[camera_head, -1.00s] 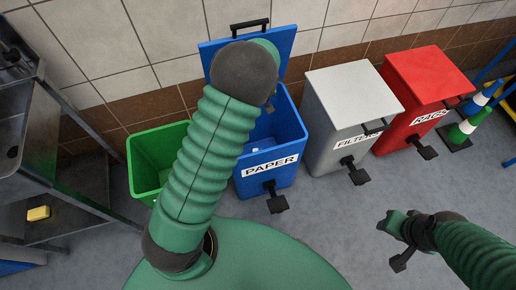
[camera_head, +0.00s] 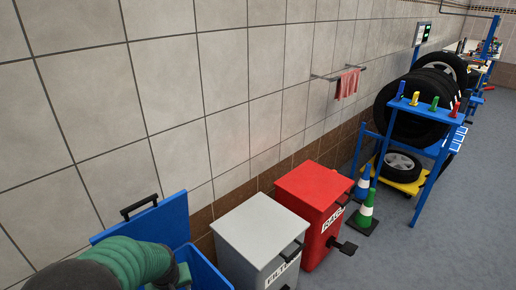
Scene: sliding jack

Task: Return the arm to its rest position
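My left arm (camera_head: 135,262) shows as a green ribbed sleeve with a dark joint in the lower left corner. It lies in front of the blue bin (camera_head: 202,268), whose lid (camera_head: 165,221) stands open. My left gripper is hidden or out of the picture. My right arm and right gripper are not in view.
A grey bin (camera_head: 252,232) and a red bin (camera_head: 312,185), both with closed lids, stand along the tiled wall. Two traffic cones (camera_head: 366,207) stand to their right. A blue rack (camera_head: 432,112) with tires is further back. The grey floor (camera_head: 425,250) at the right is clear.

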